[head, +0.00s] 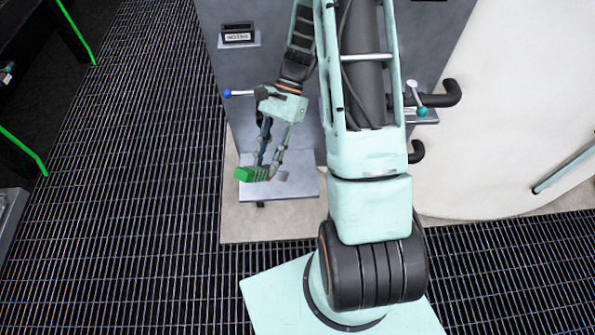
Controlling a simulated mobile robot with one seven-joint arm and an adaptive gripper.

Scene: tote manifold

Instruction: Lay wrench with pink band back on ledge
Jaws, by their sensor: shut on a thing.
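My gripper (265,169) points down over a grey ledge (306,189) at the foot of the grey panel. Its fingers close together at a small bright green block-like thing (249,174), and they are shut on it. The green thing is over the ledge's left part; I cannot tell whether it touches the ledge. A small grey piece (282,177) shows just right of the fingertips, too small to identify. I cannot make out a wrench or a pink band.
A grey panel (270,60) stands behind the ledge, with a blue-tipped handle (230,93) on its left and a labelled box (238,34) above. A teal-tipped handle (421,111) and black pipe (452,93) stick out at right. Grating (130,180) lies open at left.

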